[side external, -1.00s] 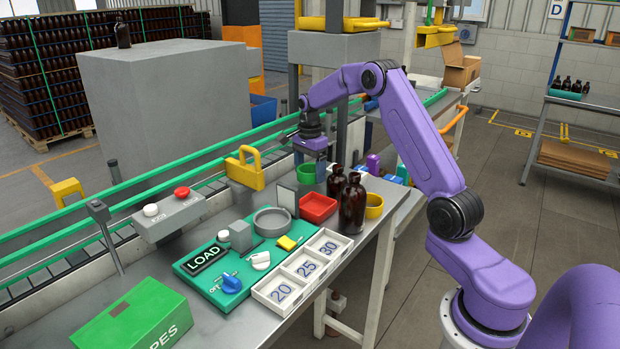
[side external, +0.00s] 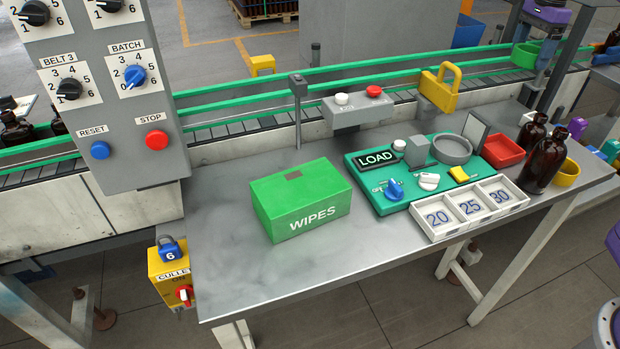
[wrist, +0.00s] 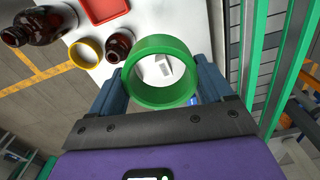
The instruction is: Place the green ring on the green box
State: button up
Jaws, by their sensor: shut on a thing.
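The green ring (side external: 525,54) is at the upper right of the side view, beside the conveyor rail. It also fills the middle of the wrist view (wrist: 160,97). My gripper (wrist: 162,84) is shut on it, with one finger on each side. In the side view my gripper (side external: 545,62) is partly cut off by the top edge. The green box (side external: 300,200), marked WIPES, sits closed on the left half of the metal table, well to the left of the ring. A dark slot shows in its lid.
Two amber bottles (side external: 545,158), a red tray (side external: 503,151) and a yellow ring (side external: 566,172) stand at the table's right. A teal LOAD panel (side external: 405,192) and a white numbered tray (side external: 430,236) lie between. A yellow padlock-shaped piece (side external: 440,88) stands behind. Table around the green box is clear.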

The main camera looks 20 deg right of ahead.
notch_tip(320, 180, up, 6)
jog(key=s+a+r+n, duration=0.2)
jog(key=a+n, duration=0.7)
jog(key=a, duration=2)
jog(key=s+a+f+n, duration=0.2)
jog(key=s+a+n, duration=0.9)
jog(key=s+a, duration=0.9)
send_over(300, 185)
jog(key=f, duration=1.3)
jog(key=shift+s+d+f, duration=0.25)
jog(key=shift+s+d, duration=0.1)
jog(key=shift+s, duration=0.05)
jog(key=shift+w+a+f, duration=0.2)
jog(key=shift+w+f, duration=0.05)
jog(key=shift+f, duration=0.15)
jog(key=shift+w+a+f, duration=0.1)
jog(key=shift+w+f, duration=0.05)
jog(key=shift+f, duration=1.6)
